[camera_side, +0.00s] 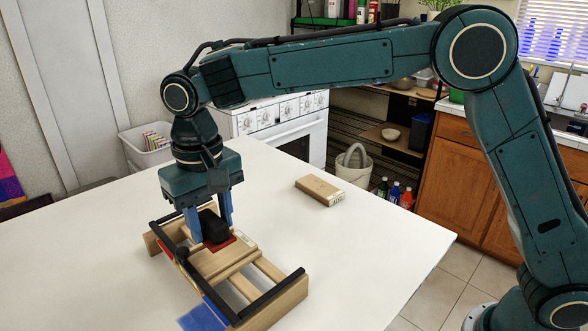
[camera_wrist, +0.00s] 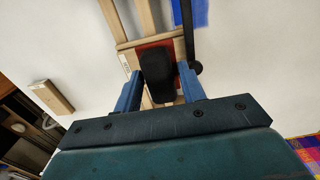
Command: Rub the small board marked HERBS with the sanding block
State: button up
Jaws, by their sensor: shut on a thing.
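My gripper (camera_side: 211,231) is shut on a black sanding block (camera_side: 213,226), its blue fingers on either side. The block also shows between the fingers in the wrist view (camera_wrist: 158,72). A red layer (camera_side: 219,244) shows under the block; I cannot tell whether it belongs to the block or the board. Below is a pale wooden board (camera_side: 210,263) lying in a wooden frame with black rails (camera_side: 268,297).
A separate wooden block (camera_side: 318,190) with a small label lies on the white table (camera_side: 390,240), apart from the frame. A blue patch (camera_side: 203,315) lies at the frame's front end. A bucket (camera_side: 354,165) stands beyond the table.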

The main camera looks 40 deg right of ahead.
jog(key=shift+r, duration=0.3)
jog(key=shift+r, duration=1.4)
